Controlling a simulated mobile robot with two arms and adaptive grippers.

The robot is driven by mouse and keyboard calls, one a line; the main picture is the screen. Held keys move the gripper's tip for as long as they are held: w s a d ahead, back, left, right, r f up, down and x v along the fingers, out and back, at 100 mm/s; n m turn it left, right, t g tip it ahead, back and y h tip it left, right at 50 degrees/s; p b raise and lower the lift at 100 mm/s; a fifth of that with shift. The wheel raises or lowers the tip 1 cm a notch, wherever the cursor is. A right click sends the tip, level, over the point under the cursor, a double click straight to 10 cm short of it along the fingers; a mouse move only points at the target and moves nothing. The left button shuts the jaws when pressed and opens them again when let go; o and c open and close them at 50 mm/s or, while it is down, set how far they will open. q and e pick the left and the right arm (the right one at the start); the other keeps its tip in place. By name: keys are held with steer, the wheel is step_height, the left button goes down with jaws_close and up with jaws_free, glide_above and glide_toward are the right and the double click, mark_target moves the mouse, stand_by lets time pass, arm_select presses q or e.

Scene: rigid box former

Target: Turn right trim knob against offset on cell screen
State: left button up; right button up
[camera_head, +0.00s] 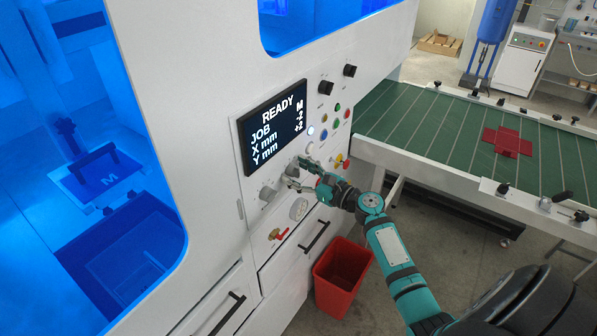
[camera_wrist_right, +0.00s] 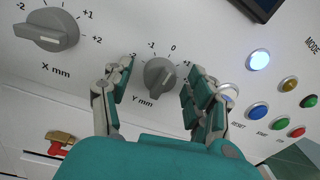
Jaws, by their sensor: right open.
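The cell screen (camera_head: 272,125) reads READY, with lines for JOB, X mm and Y mm. JOB shows M; X mm seems to read -2 and Y mm +2, in small slanted text. The right trim knob (camera_wrist_right: 160,76), labelled Y mm, is a grey knob with a raised grip bar on a scale from -2 to +2. My right gripper (camera_head: 303,172) is open at the panel below the screen. In the wrist view its fingers (camera_wrist_right: 160,88) stand on either side of the Y knob, with gaps visible. The +2 mark is hidden behind the right finger. My left gripper is not in view.
The left trim knob (camera_wrist_right: 48,30), labelled X mm, is beside it. A lit white button (camera_wrist_right: 259,61) and coloured buttons sit to the right. A red-handled valve (camera_head: 277,234) and a red bin (camera_head: 342,275) are below. A green conveyor (camera_head: 440,120) carries a red flat blank (camera_head: 507,141).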

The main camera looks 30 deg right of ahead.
steer(key=c, duration=1.1)
steer(key=shift+f+n+b, duration=0.2)
steer(key=shift+n+b, duration=0.3)
steer(key=shift+b, duration=0.3)
steer(key=shift+c, duration=0.2)
steer(key=n+b, duration=0.4)
steer(key=b, duration=0.1)
steer(key=n+b, duration=0.4)
steer(key=b, duration=0.1)
steer(key=n+y+b, duration=0.1)
steer(key=n+b, duration=0.4)
steer(key=b, duration=0.1)
steer(key=shift+f+t, duration=0.3)
steer(key=shift+r+n+b, duration=0.15)
steer(key=shift+n+b, duration=1.05)
steer(key=shift+n, duration=0.2)
steer(key=o, duration=1.1)
steer(key=shift+r, duration=0.1)
steer(key=shift+o, duration=0.2)
steer(key=shift+s, duration=0.1)
